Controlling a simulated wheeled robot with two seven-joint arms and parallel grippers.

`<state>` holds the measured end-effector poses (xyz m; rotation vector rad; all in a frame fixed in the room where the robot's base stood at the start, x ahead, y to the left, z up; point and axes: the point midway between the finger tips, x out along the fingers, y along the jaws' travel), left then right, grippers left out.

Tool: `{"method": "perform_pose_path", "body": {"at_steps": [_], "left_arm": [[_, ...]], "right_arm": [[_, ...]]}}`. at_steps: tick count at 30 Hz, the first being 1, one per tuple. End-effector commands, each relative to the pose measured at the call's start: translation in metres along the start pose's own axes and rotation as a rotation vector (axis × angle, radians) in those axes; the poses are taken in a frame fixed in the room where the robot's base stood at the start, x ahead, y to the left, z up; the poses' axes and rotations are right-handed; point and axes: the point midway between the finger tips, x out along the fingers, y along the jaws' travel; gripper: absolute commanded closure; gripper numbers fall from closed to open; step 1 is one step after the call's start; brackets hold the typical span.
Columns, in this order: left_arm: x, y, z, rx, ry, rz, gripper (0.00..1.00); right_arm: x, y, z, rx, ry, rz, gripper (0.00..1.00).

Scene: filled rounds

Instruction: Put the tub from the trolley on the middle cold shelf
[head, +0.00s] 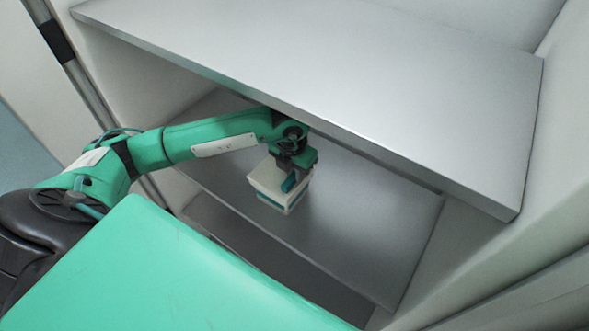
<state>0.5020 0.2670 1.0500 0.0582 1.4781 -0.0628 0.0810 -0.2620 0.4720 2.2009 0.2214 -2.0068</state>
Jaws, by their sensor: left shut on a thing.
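A small white tub (268,184) with a teal band is in my left gripper (290,178), below the top shelf's front edge. My left gripper is shut on the tub from above. The tub is over the middle cold shelf (355,215), a grey metal board under the top one; I cannot tell whether it touches that shelf. The middle shelf looks bare where it shows. My right gripper is not in view. The trolley is not clearly seen.
The grey top shelf (340,60) is empty and overhangs the middle one closely. A lower shelf (270,255) shows beneath. Pale cabinet walls (500,240) close the right side. The middle shelf has free room right of the tub.

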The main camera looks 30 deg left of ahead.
Motion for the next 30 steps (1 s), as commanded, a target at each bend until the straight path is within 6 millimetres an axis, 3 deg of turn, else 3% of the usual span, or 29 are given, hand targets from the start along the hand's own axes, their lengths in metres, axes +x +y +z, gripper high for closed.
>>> {"method": "perform_pose_path", "body": {"at_steps": [30], "left_arm": [[-0.0004,-0.0001,0.0024,0.000,0.000,0.000,1.00]], "right_arm": [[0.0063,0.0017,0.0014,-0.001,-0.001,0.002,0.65]]}}
